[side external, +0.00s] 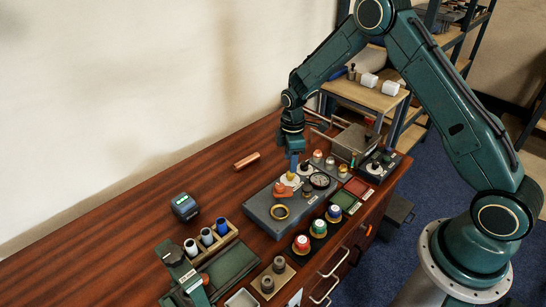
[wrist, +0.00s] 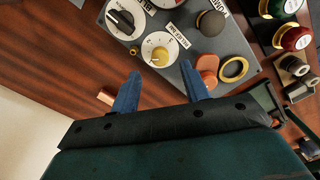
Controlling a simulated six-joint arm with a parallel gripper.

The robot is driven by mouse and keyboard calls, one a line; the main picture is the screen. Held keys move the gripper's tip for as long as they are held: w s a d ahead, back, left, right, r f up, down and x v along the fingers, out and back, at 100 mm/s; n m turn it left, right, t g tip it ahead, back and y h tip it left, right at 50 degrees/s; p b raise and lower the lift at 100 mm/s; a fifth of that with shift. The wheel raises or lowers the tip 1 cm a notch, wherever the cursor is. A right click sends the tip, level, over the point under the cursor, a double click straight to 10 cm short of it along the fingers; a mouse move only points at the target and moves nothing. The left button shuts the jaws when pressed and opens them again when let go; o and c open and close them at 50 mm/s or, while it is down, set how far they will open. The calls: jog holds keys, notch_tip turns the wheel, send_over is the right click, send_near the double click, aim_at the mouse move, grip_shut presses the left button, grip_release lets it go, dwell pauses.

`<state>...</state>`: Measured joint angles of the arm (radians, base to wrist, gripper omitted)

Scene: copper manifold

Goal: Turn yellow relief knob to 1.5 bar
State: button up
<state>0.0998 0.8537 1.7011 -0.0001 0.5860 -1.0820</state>
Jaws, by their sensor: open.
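The yellow relief knob (wrist: 158,54) sits on a white dial with dark marks, on a grey panel (wrist: 185,75). In the side view the yellow knob (side external: 290,177) is just below my gripper (side external: 293,163). My gripper (wrist: 160,68) is open, with two blue fingers spread apart and nothing between them. In the wrist view the knob appears just beyond the fingertips, between their lines. I cannot tell its exact setting.
A black knob (wrist: 122,20) on another white dial is close to the yellow one. A dark round cap (wrist: 211,23), orange-red pieces (wrist: 207,66) and a brass ring (wrist: 233,69) are on the other side. A gauge (side external: 320,181) stands near. The wooden bench (side external: 130,225) is clear at left.

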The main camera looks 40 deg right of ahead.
notch_tip(320, 180, up, 9)
dwell(0.4)
jog(key=shift+r, duration=0.1)
jog(key=s+a+r+m+t, duration=0.1)
jog(key=s+a+r+m, duration=0.15)
jog(key=s+r, duration=0.55)
jog(key=s+a+r+m+t, duration=0.1)
jog(key=s+r+m+t, duration=0.15)
jog(key=s+r, duration=0.6)
jog(key=s+r+m+t, duration=0.1)
jog(key=s+r+m, duration=0.1)
jog(key=s, duration=0.5)
jog(key=s+a+r+m+t, duration=0.1)
jog(key=s+r+m, duration=0.2)
jog(key=s, duration=0.4)
jog(key=shift+s+a+r+m, duration=0.2)
jog(key=shift+s+m, duration=0.2)
jog(key=shift+m, duration=0.2)
